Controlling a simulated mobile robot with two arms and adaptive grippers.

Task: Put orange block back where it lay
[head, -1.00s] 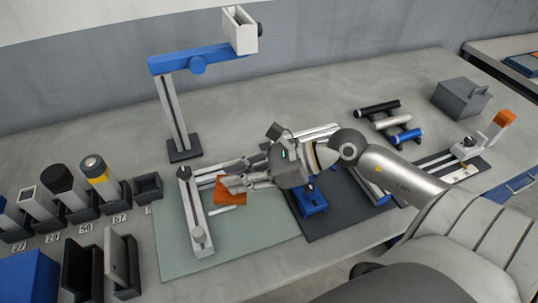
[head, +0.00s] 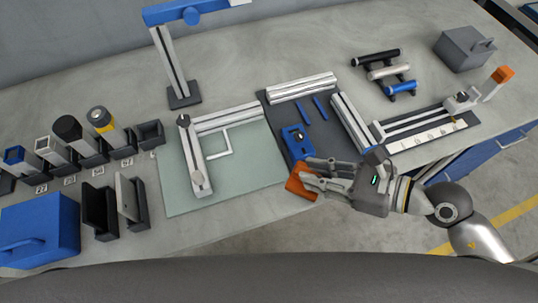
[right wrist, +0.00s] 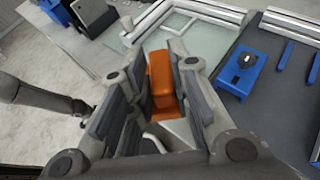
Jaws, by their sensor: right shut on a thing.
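My right gripper (head: 314,181) is shut on the orange block (head: 298,184). In the right wrist view the orange block (right wrist: 161,78) sits between the finger pads of the gripper (right wrist: 158,105). The pale green mat (head: 236,178) lies to the left, with a light L-shaped fence (head: 193,158) on it. A thin white square outline (head: 228,143) lies bare inside the fence's corner.
A blue device (head: 297,141) stands on the dark mat close to my right gripper. A blue-armed post stand (head: 172,65) rises behind the green mat. Several holders and a blue box (head: 40,230) fill the left. Rollers (head: 388,70) lie at the back right.

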